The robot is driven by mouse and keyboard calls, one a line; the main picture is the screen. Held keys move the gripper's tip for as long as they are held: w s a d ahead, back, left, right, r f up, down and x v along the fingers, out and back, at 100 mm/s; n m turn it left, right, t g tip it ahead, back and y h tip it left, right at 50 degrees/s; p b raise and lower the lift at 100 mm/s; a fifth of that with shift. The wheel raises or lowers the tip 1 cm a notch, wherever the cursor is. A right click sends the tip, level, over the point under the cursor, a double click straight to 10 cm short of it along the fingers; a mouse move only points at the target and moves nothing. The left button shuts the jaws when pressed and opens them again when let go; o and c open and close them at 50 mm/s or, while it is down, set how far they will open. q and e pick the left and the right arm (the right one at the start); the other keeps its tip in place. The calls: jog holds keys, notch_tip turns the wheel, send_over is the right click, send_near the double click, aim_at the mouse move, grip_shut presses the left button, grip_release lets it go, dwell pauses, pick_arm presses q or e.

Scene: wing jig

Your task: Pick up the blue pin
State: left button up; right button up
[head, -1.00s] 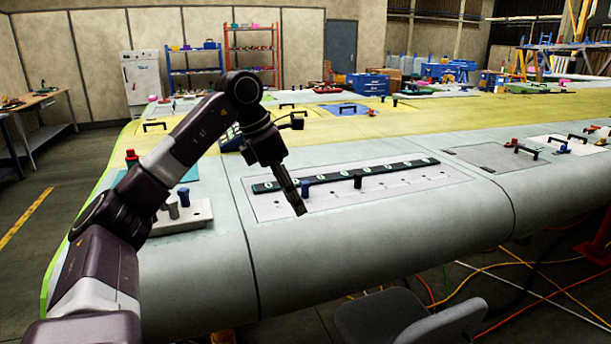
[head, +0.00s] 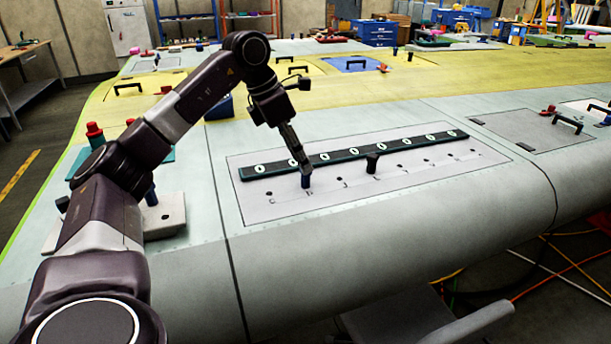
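A blue pin (head: 306,182) stands upright in the pale plate with lettered holes (head: 270,208), near its left part. My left gripper (head: 304,167) points down with its fingertips right at the top of this pin. The fingers are seen edge-on, so I cannot tell whether they are open or shut, or touching the pin. Another blue pin (head: 151,196) stands in a grey block (head: 165,218) at the left, partly hidden by my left arm. My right gripper is out of view.
A dark strip with several white round marks (head: 350,154) lies just behind the pin. A black pin (head: 372,163) stands to its right. Red-topped items (head: 94,133) stand at the left. The wing's front surface is clear.

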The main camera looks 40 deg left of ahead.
aim_at(306, 181)
pick_arm(q)
jog(key=x, duration=0.2)
jog(key=p+x, duration=0.1)
jog(key=x, duration=0.1)
jog(key=shift+w+a+f, duration=0.2)
jog(key=shift+f, duration=0.1)
jog(key=shift+r, duration=0.1)
jog(key=shift+c, duration=0.2)
grip_shut()
